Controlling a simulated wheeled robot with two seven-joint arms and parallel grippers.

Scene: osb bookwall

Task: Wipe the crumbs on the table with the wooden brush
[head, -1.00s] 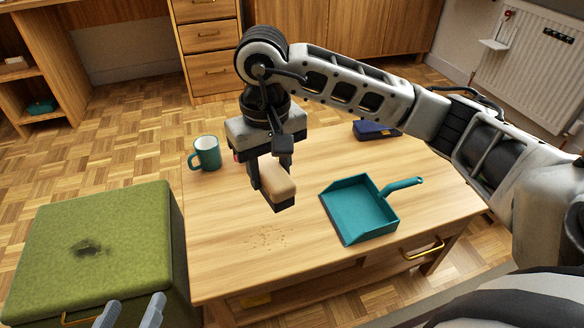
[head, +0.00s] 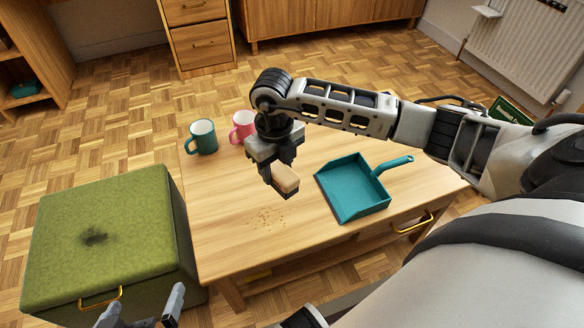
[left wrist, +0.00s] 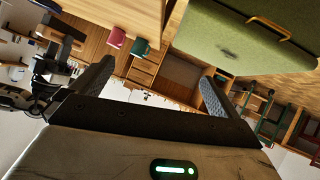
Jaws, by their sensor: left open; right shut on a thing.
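My right gripper (head: 280,176) is shut on the wooden brush (head: 286,179) and holds it over the table (head: 225,215); I cannot tell whether the bristles touch the top. The small brown crumbs (head: 267,217) lie on the table just in front of the brush, toward the near side. A teal dustpan (head: 354,190) lies on the table to the right of the crumbs. My left gripper (head: 142,310) is open and empty at the bottom left of the head view, near the green box; its spread fingers also show in the left wrist view (left wrist: 155,88).
A teal mug (head: 203,137) and a pink mug (head: 243,126) stand at the table's back left. A green box (head: 105,235) with a dark stain stands left of the table. The table's front left part is clear.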

